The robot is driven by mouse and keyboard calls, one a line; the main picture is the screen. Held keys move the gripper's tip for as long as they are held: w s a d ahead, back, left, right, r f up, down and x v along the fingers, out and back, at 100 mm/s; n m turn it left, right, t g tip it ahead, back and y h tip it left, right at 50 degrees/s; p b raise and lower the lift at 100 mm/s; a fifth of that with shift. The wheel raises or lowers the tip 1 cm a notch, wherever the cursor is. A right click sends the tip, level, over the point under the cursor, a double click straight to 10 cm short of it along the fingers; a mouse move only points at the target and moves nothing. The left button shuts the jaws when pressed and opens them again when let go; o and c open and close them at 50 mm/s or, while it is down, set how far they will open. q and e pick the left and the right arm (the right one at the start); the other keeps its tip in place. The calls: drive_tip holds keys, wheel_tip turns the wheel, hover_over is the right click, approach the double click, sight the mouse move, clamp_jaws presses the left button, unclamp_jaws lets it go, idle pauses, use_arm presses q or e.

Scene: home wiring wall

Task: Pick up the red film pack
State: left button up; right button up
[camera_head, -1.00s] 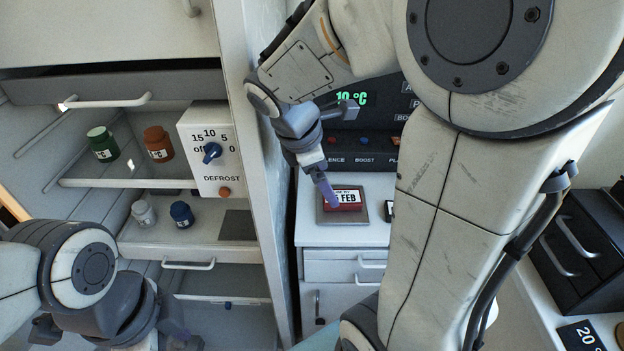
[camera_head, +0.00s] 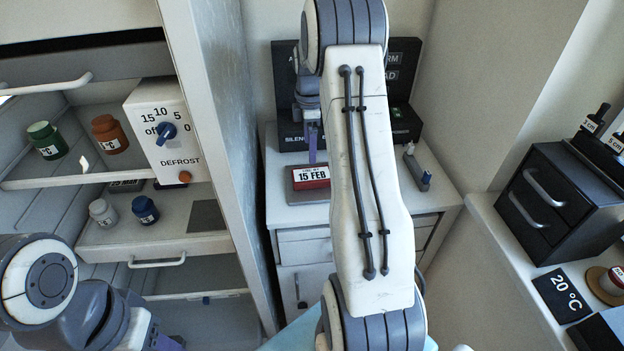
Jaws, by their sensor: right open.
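The red film pack (camera_head: 311,178), with a white label reading "15 FEB", lies on a small grey plate (camera_head: 294,196) on the white cabinet top. My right gripper (camera_head: 313,150) is above and just behind the pack, its purple finger pointing down, apart from it. It is open and seems empty; my own arm hides part of it. My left gripper (camera_head: 165,342) is at the bottom left, mostly cut off by the frame edge, far from the pack. I cannot tell its opening.
A dark panel (camera_head: 400,75) with buttons stands behind the cabinet top. A grey device (camera_head: 417,168) lies right of my arm. An open fridge (camera_head: 95,240) with several jars and a defrost dial (camera_head: 166,131) stands left. A black drawer box (camera_head: 545,200) sits on the right counter.

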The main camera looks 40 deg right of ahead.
hover_over(311, 174)
wheel_tip(311, 174, down, 4)
drive_tip(key=shift+w+f+p, duration=0.15)
drive_tip(key=shift+p, duration=0.15)
drive_tip(key=f+p, duration=0.1)
drive_tip(key=f, duration=0.3)
drive_tip(key=shift+s+f+p, duration=0.1)
drive_tip(key=shift+s+p, duration=0.1)
drive_tip(key=shift+p, duration=0.1)
drive_tip(key=shift+f, duration=0.5)
drive_tip(key=c, duration=1.2)
drive_tip(key=shift+r, duration=0.1)
